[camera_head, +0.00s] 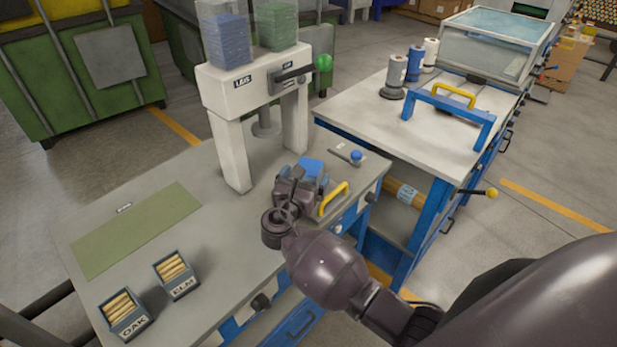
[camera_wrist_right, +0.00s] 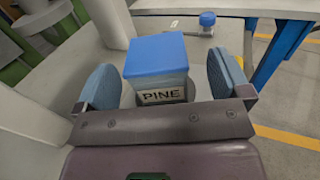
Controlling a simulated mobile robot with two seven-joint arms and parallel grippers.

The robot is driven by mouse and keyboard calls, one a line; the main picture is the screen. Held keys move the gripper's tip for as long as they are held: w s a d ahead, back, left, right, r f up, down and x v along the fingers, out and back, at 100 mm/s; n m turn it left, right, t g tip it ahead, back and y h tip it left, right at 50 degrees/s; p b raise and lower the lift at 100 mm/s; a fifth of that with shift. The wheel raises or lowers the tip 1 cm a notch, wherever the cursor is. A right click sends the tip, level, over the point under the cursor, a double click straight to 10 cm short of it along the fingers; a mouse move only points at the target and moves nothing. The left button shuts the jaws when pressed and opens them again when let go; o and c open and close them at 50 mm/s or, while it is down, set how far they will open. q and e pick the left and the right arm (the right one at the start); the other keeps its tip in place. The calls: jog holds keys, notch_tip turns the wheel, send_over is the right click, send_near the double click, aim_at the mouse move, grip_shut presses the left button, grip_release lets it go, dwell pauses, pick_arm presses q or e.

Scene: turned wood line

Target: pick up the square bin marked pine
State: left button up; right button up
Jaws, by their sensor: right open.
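The pine bin (camera_wrist_right: 158,97) is a small square box with a blue top and a label reading PINE. It stands upright on the grey workbench in the right wrist view, and its blue top also shows in the head view (camera_head: 312,166). My right gripper (camera_wrist_right: 166,82) is open, with one blue-grey pad on each side of the bin and a visible gap on both sides. In the head view, my right gripper (camera_head: 306,177) and wrist hide most of the bin. My left gripper is not in view.
A white press (camera_head: 245,90) stands just left of the bin. A blue-knobbed tool (camera_head: 347,154) lies behind it, and a yellow handle (camera_head: 333,199) is close on the right. The oak bin (camera_head: 124,314) and elm bin (camera_head: 176,274) stand front left by a green mat (camera_head: 137,230).

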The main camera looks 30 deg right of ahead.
aim_at(308, 168)
jog(key=x, duration=0.3)
jog(key=shift+w+f, duration=0.15)
jog(key=shift+w, duration=0.25)
jog(key=shift+w+d, duration=0.15)
jog(key=shift+d, duration=0.15)
jog(key=c, duration=1.2)
